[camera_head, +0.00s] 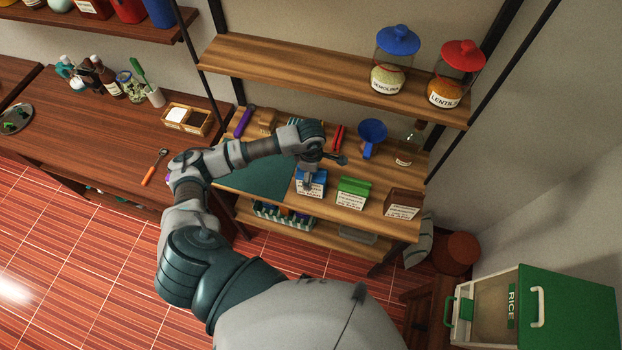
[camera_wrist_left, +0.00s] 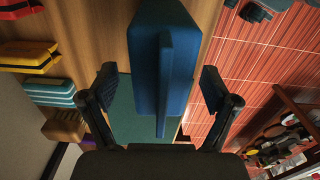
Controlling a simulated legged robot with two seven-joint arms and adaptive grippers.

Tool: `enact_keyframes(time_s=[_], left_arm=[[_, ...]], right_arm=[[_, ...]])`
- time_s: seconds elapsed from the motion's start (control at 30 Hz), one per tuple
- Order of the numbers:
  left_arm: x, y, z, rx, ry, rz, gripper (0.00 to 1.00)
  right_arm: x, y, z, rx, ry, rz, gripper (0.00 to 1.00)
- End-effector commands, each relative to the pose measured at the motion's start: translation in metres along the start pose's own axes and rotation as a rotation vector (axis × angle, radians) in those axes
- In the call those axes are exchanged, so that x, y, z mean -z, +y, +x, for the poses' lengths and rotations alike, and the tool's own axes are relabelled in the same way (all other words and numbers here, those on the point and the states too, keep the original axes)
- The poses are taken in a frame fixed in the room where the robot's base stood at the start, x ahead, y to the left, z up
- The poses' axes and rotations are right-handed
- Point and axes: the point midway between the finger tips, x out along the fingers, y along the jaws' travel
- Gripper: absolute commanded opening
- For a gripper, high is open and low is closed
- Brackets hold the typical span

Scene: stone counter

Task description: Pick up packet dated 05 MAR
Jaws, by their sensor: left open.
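Three labelled packets stand in a row on the shelf's wooden board: a blue one (camera_head: 313,183), a green one (camera_head: 352,193) and a brown one (camera_head: 403,204). Their white labels face front, but the dates are too small to read. My left gripper (camera_head: 309,178) is over the blue packet and partly hides it. In the left wrist view the open fingers (camera_wrist_left: 158,88) lie either side of the blue packet (camera_wrist_left: 176,50), with gaps on both sides. Its raised top fold runs between them. My right gripper is not in view.
A dark green mat (camera_head: 262,176) lies left of the packets. A blue funnel (camera_head: 371,135) and a bottle (camera_head: 410,145) stand behind. Jars labelled semolina (camera_head: 390,75) and lentils (camera_head: 446,88) stand on the upper shelf (camera_head: 300,65). A green rice bin (camera_head: 570,310) is at lower right.

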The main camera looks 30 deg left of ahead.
Motion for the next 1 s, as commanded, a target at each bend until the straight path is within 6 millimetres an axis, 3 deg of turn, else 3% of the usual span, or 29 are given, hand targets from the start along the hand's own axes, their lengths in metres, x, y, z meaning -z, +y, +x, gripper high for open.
enact_keyframes(time_s=[0.23,0.6,1.0], left_arm=[[-0.0006,-0.0003,0.0035,-0.001,0.001,0.001,0.88],[0.0001,0.0001,0.0033,-0.001,0.000,0.001,0.00],[-0.0002,0.0011,-0.0019,-0.004,-0.002,0.000,0.00]], right_arm=[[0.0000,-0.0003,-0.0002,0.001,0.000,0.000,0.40],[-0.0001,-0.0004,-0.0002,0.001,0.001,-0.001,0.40],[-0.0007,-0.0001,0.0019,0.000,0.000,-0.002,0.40]])
